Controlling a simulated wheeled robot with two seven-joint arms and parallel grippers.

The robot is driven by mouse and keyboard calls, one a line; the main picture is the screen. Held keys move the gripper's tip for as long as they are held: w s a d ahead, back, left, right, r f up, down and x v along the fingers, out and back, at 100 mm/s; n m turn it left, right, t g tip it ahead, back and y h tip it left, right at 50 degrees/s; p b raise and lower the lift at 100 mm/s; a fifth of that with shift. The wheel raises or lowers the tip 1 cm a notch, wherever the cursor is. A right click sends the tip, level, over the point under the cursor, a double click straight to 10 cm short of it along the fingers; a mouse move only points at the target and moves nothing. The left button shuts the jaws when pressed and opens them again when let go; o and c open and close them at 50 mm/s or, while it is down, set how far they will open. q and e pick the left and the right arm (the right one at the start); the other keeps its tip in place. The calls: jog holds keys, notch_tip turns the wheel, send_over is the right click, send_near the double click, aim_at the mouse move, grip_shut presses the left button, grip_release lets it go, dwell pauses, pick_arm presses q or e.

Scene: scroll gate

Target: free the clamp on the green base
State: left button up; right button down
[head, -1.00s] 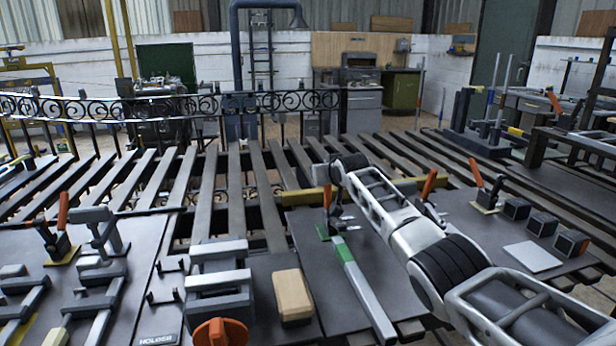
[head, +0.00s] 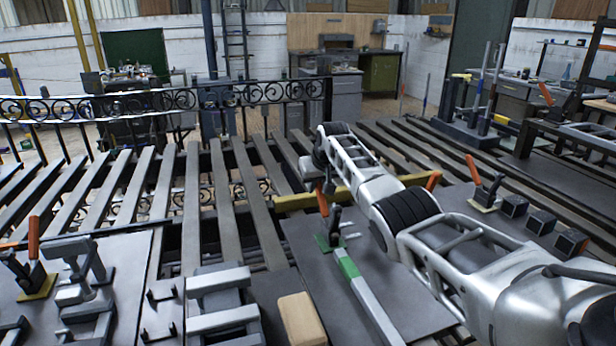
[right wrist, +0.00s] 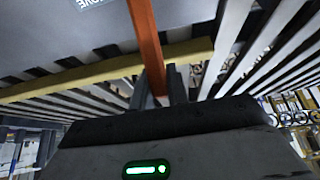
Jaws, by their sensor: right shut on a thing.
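The clamp on the green base (head: 323,244) stands on a dark plate at the middle right in the head view. Its orange handle (head: 321,203) points up and leans slightly left. A grey bar with a green band (head: 346,264) runs from the clamp toward the front. My right gripper (head: 322,187) reaches in from the right and is shut on the handle's upper part. In the right wrist view the orange handle (right wrist: 148,45) runs between the dark fingers (right wrist: 157,98). The fingertips are partly hidden in the head view. My left gripper is out of view.
Another orange-handled clamp on a yellow base (head: 486,200) and several dark blocks (head: 541,223) are at the right. A tan block (head: 300,320) lies at the front. A yellow bar (head: 290,202) crosses behind the green base. Slatted beams (head: 180,200) fill the middle.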

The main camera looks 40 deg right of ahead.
dwell(0.4)
jog(key=c, duration=1.4)
grip_release()
jog(key=shift+f, duration=0.15)
jog(key=shift+o, duration=0.2)
jog(key=v, duration=1.6)
jog(key=shift+w+b, duration=0.2)
jog(key=shift+b, duration=0.15)
